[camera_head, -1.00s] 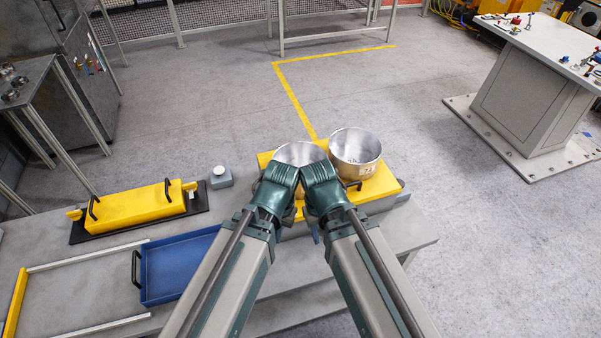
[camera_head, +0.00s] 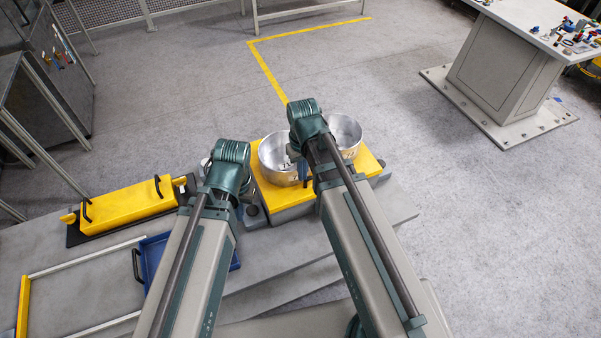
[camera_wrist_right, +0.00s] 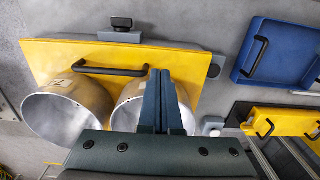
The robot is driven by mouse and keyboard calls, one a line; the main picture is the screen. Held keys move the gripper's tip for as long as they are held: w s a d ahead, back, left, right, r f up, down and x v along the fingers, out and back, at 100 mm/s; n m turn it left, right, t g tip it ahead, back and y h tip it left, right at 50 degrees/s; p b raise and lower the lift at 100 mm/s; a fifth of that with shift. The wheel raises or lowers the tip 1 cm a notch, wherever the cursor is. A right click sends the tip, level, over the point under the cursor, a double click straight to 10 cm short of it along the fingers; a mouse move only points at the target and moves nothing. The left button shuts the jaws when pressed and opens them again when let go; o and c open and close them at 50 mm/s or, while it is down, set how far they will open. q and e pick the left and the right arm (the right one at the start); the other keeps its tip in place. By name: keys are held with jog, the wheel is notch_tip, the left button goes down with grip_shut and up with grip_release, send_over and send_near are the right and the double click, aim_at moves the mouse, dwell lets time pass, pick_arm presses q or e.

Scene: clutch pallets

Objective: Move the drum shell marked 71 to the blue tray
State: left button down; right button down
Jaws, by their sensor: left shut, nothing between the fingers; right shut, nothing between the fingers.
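Two silver, open-topped drum shells stand side by side on a yellow pallet (camera_head: 272,199): a left one (camera_head: 272,158) and a right one (camera_head: 343,130). They also show in the right wrist view (camera_wrist_right: 50,112) (camera_wrist_right: 127,112). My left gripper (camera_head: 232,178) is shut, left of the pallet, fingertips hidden. The blue tray (camera_head: 150,255) is partly covered by my left arm.
A yellow case (camera_head: 125,207) with black handles lies on a dark mat to the left. A white-framed area (camera_head: 75,265) is left of the tray. A small capped bottle (camera_wrist_right: 212,126) is near the pallet. A black handle (camera_wrist_right: 108,70) stands on the pallet's edge.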

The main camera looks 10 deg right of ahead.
notch_tip(320, 180, down, 10)
jog(key=b, duration=0.9)
jog(key=shift+r, duration=0.2)
jog(key=w, duration=0.2)
jog(key=w+p, duration=0.1)
jog(key=shift+w+a+r, duration=0.1)
jog(key=shift+a+r, duration=0.15)
jog(key=shift+r, duration=0.15)
jog(key=shift+w+a, duration=0.1)
jog(key=shift+w, duration=0.25)
send_near(282, 158)
notch_tip(282, 158, down, 5)
jog(key=shift+w+f, duration=0.15)
jog(key=shift+f, duration=0.05)
